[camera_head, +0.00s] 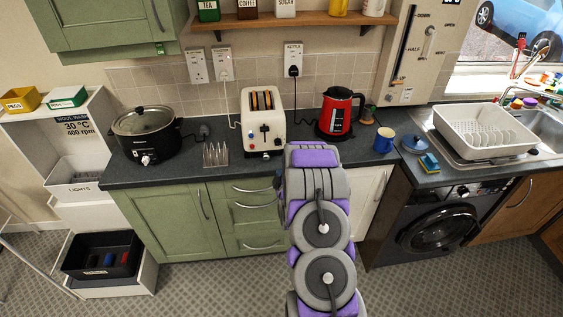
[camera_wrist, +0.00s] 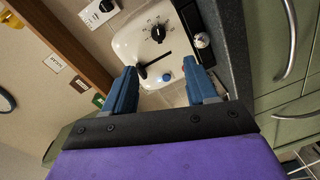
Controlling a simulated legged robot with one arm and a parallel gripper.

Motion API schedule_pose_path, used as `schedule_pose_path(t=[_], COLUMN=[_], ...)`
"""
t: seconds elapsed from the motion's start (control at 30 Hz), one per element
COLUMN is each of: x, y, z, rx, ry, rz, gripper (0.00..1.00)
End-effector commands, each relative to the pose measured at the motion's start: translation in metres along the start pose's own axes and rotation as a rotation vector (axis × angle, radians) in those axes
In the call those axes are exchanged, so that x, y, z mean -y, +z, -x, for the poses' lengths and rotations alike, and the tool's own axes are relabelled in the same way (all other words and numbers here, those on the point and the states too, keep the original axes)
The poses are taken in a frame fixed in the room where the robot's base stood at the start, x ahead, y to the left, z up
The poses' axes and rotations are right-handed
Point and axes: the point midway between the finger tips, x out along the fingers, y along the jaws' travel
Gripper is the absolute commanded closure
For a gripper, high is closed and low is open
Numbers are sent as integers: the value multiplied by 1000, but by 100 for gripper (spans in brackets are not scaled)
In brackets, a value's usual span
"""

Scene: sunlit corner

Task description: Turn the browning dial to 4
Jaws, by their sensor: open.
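The cream toaster (camera_head: 263,118) stands on the dark counter with slices of bread in its top slots. Its front face fills the upper middle of the wrist view (camera_wrist: 130,42). The browning dial (camera_wrist: 158,34) is a round black knob with small marks around it; its setting is too small to read. A black lever (camera_wrist: 153,65) and a blue button (camera_wrist: 165,76) lie beside it on the same face. My gripper (camera_wrist: 163,77) is open and empty, its blue fingers pointing at the toaster face, apart from the dial. In the head view my arm hides the fingers.
A silver knob (camera_wrist: 202,40) sits on the toaster's black base strip. A metal rack (camera_head: 216,154) stands left of the toaster, with a black slow cooker (camera_head: 146,135) further left.

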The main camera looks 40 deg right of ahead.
Motion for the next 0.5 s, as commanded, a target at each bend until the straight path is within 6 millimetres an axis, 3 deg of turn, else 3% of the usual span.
schedule_pose_path(t=[0.2, 0.5], x=[1, 1], y=[-1, 0], z=[23, 30], rx=[-2, -2], ry=[-2, -1], rz=[1, 0], gripper=[43, 43])
